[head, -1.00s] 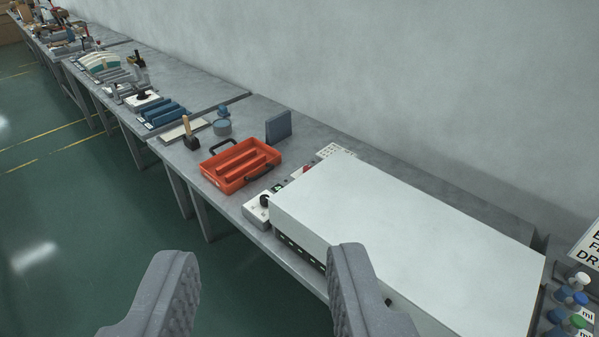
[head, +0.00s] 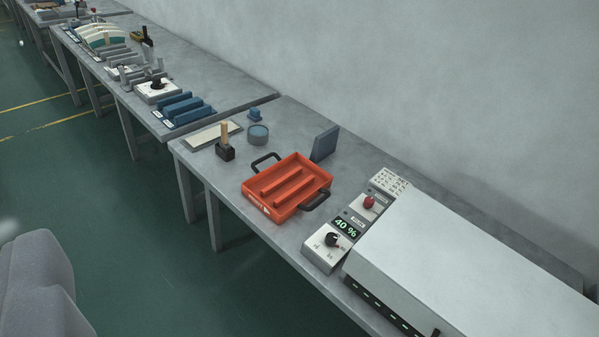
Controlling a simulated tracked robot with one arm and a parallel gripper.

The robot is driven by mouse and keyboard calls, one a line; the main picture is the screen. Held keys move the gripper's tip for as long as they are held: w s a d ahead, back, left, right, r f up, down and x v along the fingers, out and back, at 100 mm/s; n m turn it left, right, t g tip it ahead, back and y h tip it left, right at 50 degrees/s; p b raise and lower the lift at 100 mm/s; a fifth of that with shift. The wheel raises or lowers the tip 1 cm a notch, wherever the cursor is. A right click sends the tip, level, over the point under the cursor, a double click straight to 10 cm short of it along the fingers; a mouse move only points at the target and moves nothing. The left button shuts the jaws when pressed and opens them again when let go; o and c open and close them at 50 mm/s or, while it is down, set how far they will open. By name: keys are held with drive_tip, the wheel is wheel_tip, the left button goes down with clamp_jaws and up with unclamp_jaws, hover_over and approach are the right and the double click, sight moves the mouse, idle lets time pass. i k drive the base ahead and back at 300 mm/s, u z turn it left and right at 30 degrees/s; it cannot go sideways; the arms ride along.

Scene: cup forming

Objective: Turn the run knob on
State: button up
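A white and grey control panel stands on the bench beside the white cabinet, right of centre. It carries a black knob (head: 331,239) with small marks around it, a green display (head: 346,228) reading 40 % and a red knob (head: 369,202) on a white plate. The small labels are too blurred to read, so I cannot tell which knob is the run knob. Of my gripper, one grey finger (head: 38,290) shows at the lower left, far from the panel and touching nothing visible. The other finger is out of view.
The white cabinet (head: 470,250) fills the lower right. An orange tray (head: 249,194) with black handles sits left of the panel. A blue upright block (head: 325,143) stands behind it. Another black knob (head: 158,84) is on the farther bench. Green floor is open in front.

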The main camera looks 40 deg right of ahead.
sight(369, 201)
drive_tip(key=z, duration=0.2)
drive_tip(key=i, duration=1.35)
drive_tip(key=z, duration=0.75)
